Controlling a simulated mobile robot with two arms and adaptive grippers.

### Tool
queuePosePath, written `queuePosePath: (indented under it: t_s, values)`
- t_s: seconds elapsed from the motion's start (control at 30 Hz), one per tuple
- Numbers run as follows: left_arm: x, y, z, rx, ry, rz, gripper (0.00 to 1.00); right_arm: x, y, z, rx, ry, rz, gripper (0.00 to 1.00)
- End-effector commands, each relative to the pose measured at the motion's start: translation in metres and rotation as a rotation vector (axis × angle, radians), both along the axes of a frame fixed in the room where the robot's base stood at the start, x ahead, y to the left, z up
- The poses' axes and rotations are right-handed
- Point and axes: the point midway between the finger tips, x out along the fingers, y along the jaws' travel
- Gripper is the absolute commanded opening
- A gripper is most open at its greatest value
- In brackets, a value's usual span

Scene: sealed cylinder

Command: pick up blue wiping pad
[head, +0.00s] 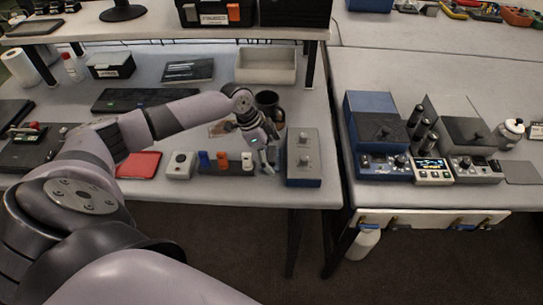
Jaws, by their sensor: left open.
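A small blue block (204,159) stands at the left end of a dark strip near the front edge of the left table. An orange block (222,160) and a white piece (247,161) stand to its right in the same row. The blue block is the only small blue piece I make out here; I cannot tell for sure that it is the wiping pad. My left gripper (266,160) is open and points down, right of the white piece and left of a grey-topped blue box (303,158). It holds nothing that I can see. My right gripper is out of view.
A white box with a knob (180,165) and a red flat item (139,165) lie left of the row. A black mug (268,102) stands behind the gripper. A beige tray (265,66) is farther back. Blue and grey instruments (384,168) fill the right table's front.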

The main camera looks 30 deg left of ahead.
Motion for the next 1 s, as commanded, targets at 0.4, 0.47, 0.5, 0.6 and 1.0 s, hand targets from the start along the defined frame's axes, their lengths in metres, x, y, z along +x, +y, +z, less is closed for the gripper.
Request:
queuePosePath:
  t_s: [0.4, 0.47, 0.5, 0.6, 1.0]
  values:
    - [-0.0001, 0.0000, 0.0005, 0.000, 0.000, 0.000, 0.76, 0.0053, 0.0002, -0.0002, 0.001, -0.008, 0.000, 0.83]
    - [-0.0001, 0.0000, 0.0005, 0.000, 0.000, 0.000, 0.72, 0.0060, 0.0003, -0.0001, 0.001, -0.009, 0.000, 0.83]
    - [-0.0001, 0.0000, 0.0005, 0.000, 0.000, 0.000, 0.70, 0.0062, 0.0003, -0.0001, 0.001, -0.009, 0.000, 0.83]
    - [-0.0001, 0.0000, 0.0006, 0.000, 0.000, 0.000, 0.63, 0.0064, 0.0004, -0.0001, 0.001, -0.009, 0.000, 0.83]
    - [0.0001, 0.0001, 0.0009, -0.001, -0.001, 0.000, 0.46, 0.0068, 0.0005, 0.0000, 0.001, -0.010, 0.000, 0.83]
